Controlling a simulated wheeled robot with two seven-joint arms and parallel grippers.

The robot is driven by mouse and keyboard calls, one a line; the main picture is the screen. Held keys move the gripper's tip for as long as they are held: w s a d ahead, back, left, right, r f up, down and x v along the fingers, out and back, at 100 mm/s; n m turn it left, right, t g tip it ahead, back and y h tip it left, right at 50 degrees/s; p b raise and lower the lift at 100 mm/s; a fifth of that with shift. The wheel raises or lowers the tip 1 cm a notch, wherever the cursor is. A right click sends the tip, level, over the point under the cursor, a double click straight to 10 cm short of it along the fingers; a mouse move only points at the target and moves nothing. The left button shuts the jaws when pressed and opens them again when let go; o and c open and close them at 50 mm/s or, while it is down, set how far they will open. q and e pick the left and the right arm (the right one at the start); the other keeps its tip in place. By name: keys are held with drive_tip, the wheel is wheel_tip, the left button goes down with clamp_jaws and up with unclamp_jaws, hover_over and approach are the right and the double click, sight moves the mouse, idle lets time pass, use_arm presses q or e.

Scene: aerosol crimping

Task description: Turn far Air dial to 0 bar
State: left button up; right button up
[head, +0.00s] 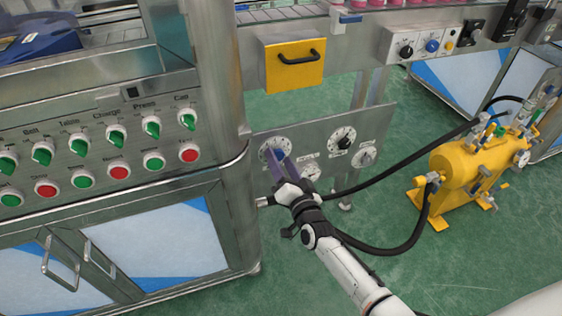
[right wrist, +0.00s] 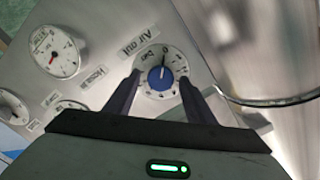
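The dial with a blue knob (right wrist: 161,77) and a round white scale sits on a grey metal panel beside the label "Air out" (right wrist: 137,41). "Bar" and a 0 are printed on its scale. A white mark on the knob points up, close to the 0. My right gripper (right wrist: 160,84) is open, with one dark finger on each side of the knob. The fingers look apart from the knob. In the head view my right gripper (head: 275,164) reaches the dial face (head: 273,149) at the panel's left end; its fingers hide the knob. My left gripper is not in view.
A steel cabinet with green and red controls (head: 119,171) stands close at left. Black hoses (head: 398,172) run from a yellow tank (head: 465,165) at right. Green floor lies between.

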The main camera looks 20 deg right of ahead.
use_arm(q)
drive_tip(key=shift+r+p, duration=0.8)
drive_tip(key=shift+p, duration=0.4)
use_arm(e)
drive_tip(key=s, duration=1)
drive_tip(key=shift+s+d, duration=0.15)
drive_tip(key=shift+d, duration=0.05)
use_arm(q)
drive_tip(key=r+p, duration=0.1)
drive_tip(key=p, duration=0.1)
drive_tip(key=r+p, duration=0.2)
drive_tip(key=p, duration=0.1)
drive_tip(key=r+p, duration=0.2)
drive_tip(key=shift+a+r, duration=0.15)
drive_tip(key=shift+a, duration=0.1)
use_arm(e)
drive_tip(key=s+a+f+n+g+y, duration=0.1)
drive_tip(key=s+n+g, duration=0.3)
drive_tip(key=s, duration=0.8)
drive_tip(key=s+a+f+n+g+y, duration=0.1)
drive_tip(key=s+n+g, duration=0.4)
drive_tip(key=s, duration=0.7)
drive_tip(key=shift+a+n, duration=0.7)
drive_tip(key=shift+n, duration=0.1)
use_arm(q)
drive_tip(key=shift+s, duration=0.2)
